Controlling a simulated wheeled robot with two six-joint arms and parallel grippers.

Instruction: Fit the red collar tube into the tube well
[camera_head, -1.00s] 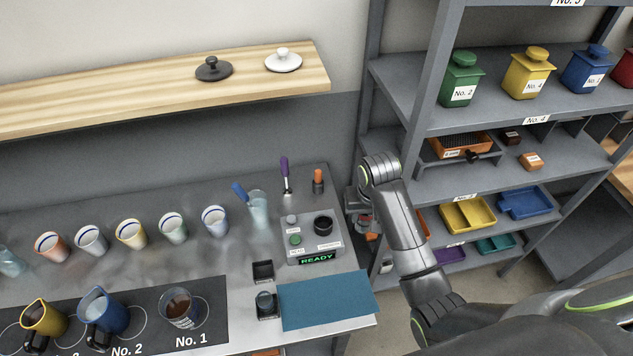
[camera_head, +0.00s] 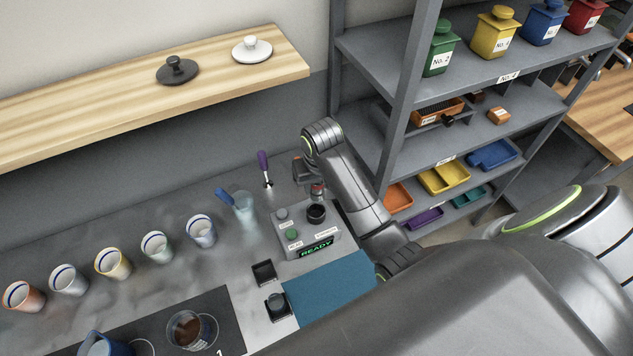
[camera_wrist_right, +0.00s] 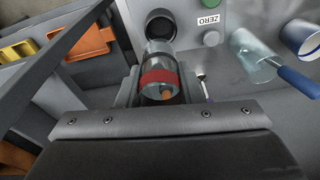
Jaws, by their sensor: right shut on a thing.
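The red collar tube (camera_wrist_right: 160,77) is a clear tube with a red band, dark inside. My right gripper (camera_wrist_right: 160,92) is shut on it. In the head view, the gripper (camera_head: 309,180) is above the grey meter box (camera_head: 293,243), and the red collar shows just over the tube well. The tube well (camera_wrist_right: 160,26) is a round black socket on the box, and it also shows in the head view (camera_head: 316,213). The tube's far end points at the well and overlaps its near rim in the wrist view. I cannot tell whether they touch. My left gripper is out of view.
The box has a green button (camera_head: 291,234) and a READY display. A glass with a blue-handled tool (camera_head: 243,204) and a purple-handled tool (camera_head: 264,165) stand left of it. A blue mat (camera_head: 330,287) lies in front. The shelf rack (camera_head: 398,168) stands close on the right.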

